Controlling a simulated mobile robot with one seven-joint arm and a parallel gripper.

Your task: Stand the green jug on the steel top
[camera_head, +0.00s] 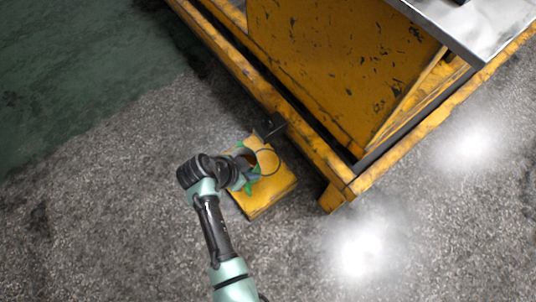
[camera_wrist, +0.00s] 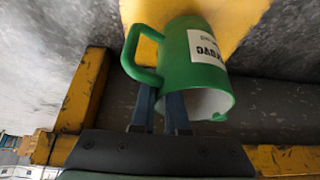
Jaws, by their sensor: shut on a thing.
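The green jug (camera_wrist: 185,58) fills the middle of the wrist view, with a white label, a handle at its left and its pale open mouth toward me. My gripper (camera_wrist: 162,100) is shut on the jug near its rim, one finger on either side of the wall by the handle. In the head view my gripper (camera_head: 262,152) hides most of the jug, and only green bits (camera_head: 249,188) show over the yellow block. I cannot tell whether the jug touches the block. The steel top (camera_head: 490,28) is at the upper right of the head view, on the yellow machine.
The yellow block (camera_head: 272,196) lies on the grey floor beside the machine's yellow base rail (camera_head: 300,140). The machine's tall yellow side panel (camera_head: 335,65) rises between the block and the steel top. A dark object sits at the steel top's far edge. The floor on the left is clear.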

